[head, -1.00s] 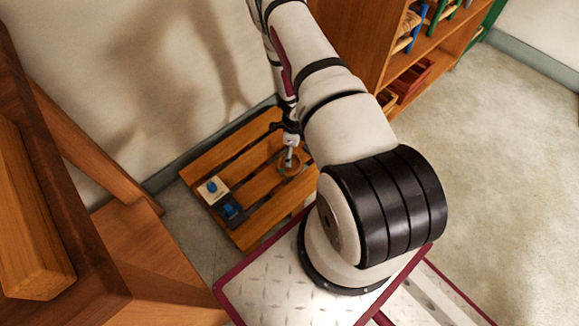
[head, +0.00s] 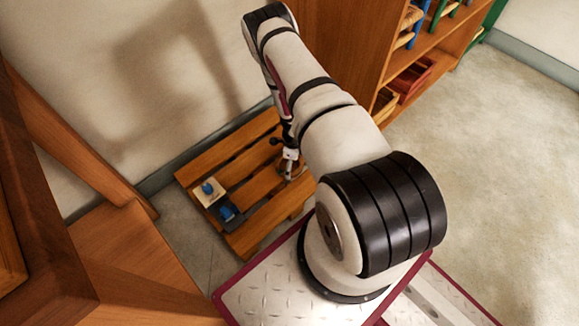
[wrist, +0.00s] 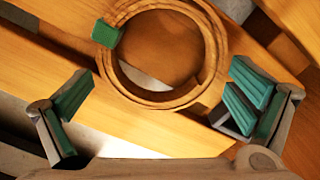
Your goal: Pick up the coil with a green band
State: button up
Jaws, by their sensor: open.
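The coil (wrist: 218,50) is a brown wooden-looking ring with a green band (wrist: 107,33) on its upper left side. It lies on the slatted wooden bench (head: 232,163), and bench wood shows through its middle. My gripper (wrist: 160,88) is open, with one green-padded finger at the left and one at the right of the wrist view. The coil shows between and beyond the fingertips, and nothing is held. In the head view my gripper (head: 288,160) is over the right part of the bench and mostly hides the coil.
A cream block with a blue knob (head: 208,188) and a dark block with a blue knob (head: 228,212) stand on the bench's left part. A wall is behind it. Wooden shelves (head: 385,60) stand right; wooden furniture (head: 130,250) stands left. Open floor lies right.

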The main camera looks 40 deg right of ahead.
jog(key=c, duration=0.9)
jog(key=shift+c, duration=0.2)
jog(key=shift+r, duration=0.15)
